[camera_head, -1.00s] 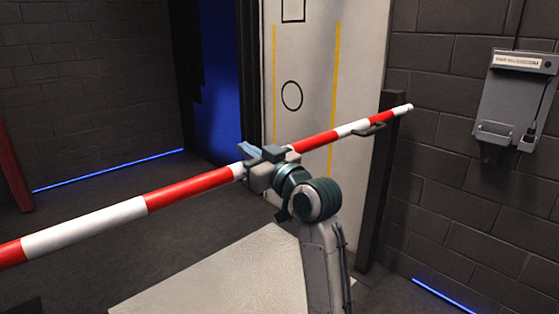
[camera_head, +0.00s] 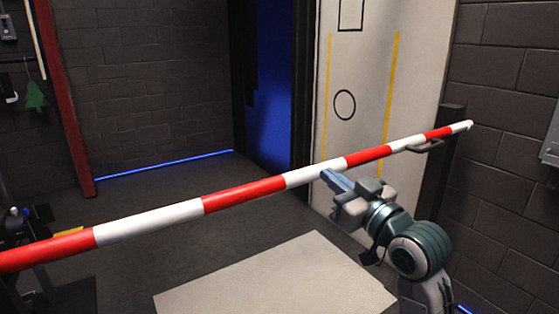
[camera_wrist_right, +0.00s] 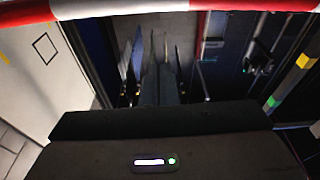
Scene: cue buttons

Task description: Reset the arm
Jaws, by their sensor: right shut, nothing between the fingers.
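A red-and-white striped barrier arm (camera_head: 245,194) runs across the head view, rising from the lower left to the upper right. A dark handle (camera_head: 427,147) hangs under it near its right end. My right gripper (camera_head: 334,180) is shut and empty, its fingertips at the lower edge of a white stripe. I cannot tell whether they touch it. The barrier arm also crosses the top of the right wrist view (camera_wrist_right: 130,8), beyond the closed fingers (camera_wrist_right: 160,75). My left gripper is not in view.
A dark post (camera_head: 438,165) stands behind the barrier arm's right end. A pale panel with yellow lines (camera_head: 365,75) stands behind. A pale flat plate (camera_head: 270,280) lies below. Dark equipment (camera_head: 18,225) is at the left edge. Open floor lies beyond the barrier.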

